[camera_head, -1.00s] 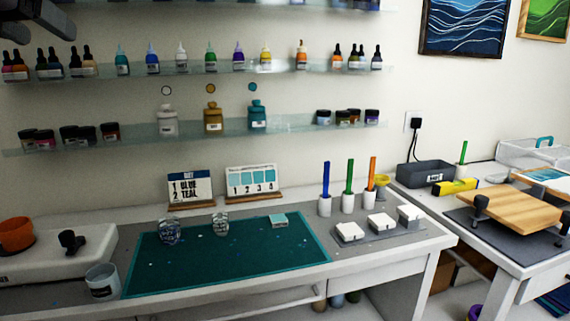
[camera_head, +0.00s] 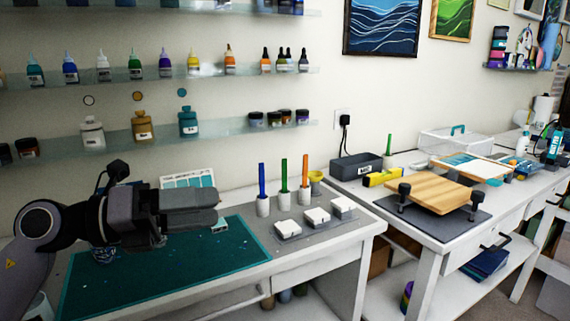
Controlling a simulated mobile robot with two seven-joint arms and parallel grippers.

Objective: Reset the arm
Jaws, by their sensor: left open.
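My left arm reaches in from the left in the head view. Its left gripper (camera_head: 212,207) is open and points right, above the teal cutting mat (camera_head: 155,276) on the workbench. Nothing shows between its fingers. The gripper and wrist hide part of the mat, the clear cups on it and the card stand (camera_head: 188,179) behind. My right gripper is not in view.
White blocks (camera_head: 317,215) on a grey tray and colored sticks in white holders (camera_head: 283,204) stand right of the mat. Glass shelves with bottles (camera_head: 188,121) line the wall. A second table holds a wooden board (camera_head: 440,193) and a dark bin (camera_head: 355,168).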

